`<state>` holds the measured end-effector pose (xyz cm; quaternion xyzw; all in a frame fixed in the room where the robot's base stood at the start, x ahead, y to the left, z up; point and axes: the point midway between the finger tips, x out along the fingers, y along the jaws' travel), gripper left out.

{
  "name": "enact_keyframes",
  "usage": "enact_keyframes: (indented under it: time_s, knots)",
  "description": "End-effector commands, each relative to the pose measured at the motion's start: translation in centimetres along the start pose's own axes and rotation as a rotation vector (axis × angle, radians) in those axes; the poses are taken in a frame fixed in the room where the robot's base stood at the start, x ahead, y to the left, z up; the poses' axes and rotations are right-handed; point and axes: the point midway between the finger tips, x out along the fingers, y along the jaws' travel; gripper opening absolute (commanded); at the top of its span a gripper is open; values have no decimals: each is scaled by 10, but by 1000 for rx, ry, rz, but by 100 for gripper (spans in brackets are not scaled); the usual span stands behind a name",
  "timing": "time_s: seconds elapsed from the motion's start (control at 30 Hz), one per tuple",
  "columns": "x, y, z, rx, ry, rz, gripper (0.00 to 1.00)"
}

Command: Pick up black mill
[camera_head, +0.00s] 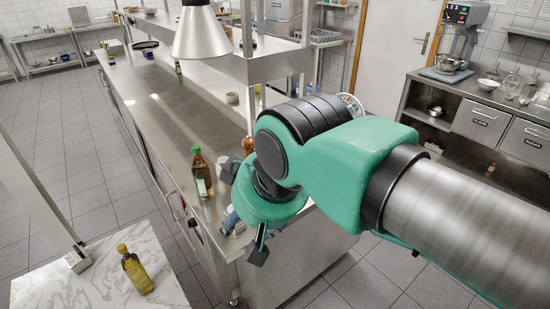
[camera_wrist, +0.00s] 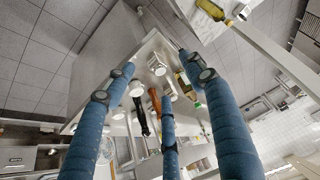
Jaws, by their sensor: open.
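The black mill (camera_wrist: 141,117) shows in the wrist view as a slim dark shape on the steel counter, between my left and middle fingers. A brown wooden mill (camera_wrist: 155,101) stands right beside it, partly behind the middle finger. In the head view my arm hides the black mill; the brown mill's top (camera_head: 248,145) shows just above my wrist. My gripper (camera_wrist: 165,82) has three blue fingers spread open, with nothing held between them. In the head view my gripper (camera_head: 246,236) is over the near end of the counter, mostly hidden by my wrist.
A bottle with a green label (camera_head: 201,172) stands on the counter (camera_head: 170,115) left of my arm. White cups (camera_wrist: 136,88) stand close to the mills. A heat lamp (camera_head: 201,38) hangs above. An oil bottle (camera_head: 135,270) is on a marble table at lower left.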

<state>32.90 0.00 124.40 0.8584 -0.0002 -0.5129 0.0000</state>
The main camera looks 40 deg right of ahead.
Motion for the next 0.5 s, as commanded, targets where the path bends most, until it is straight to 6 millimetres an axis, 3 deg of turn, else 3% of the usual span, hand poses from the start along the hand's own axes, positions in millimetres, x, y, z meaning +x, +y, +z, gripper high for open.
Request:
enact_keyframes:
  time_s: [0.27,0.5]
  knots:
    - [-8,17,-55,22,-52,21,55]
    - [-10,42,-118,48,-111,42,55]
